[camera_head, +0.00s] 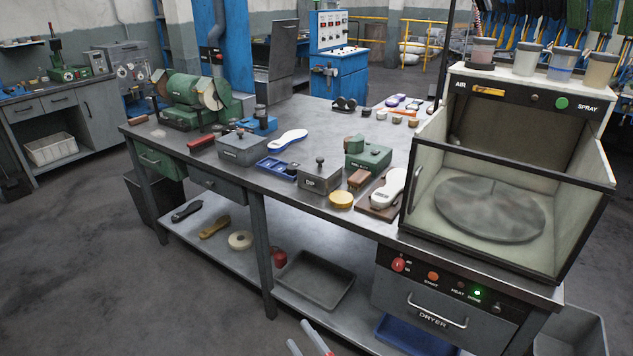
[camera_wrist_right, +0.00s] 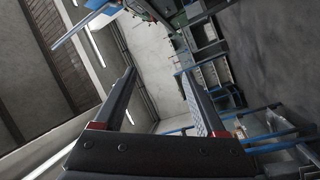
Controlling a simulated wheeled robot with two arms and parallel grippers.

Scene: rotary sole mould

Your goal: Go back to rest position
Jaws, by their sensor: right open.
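My right gripper (camera_head: 306,344) shows only as two pale fingertips with a red mark at the bottom edge of the head view, in front of the workbench (camera_head: 330,205). In the right wrist view, my right gripper (camera_wrist_right: 157,76) has its two dark fingers well apart, with nothing between them. It points toward a tilted view of the wall and room. It touches nothing that I can see. My left gripper is not in the head view.
A grey tray (camera_head: 315,280) lies on the lower shelf. The floor (camera_head: 110,290) at front left is clear.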

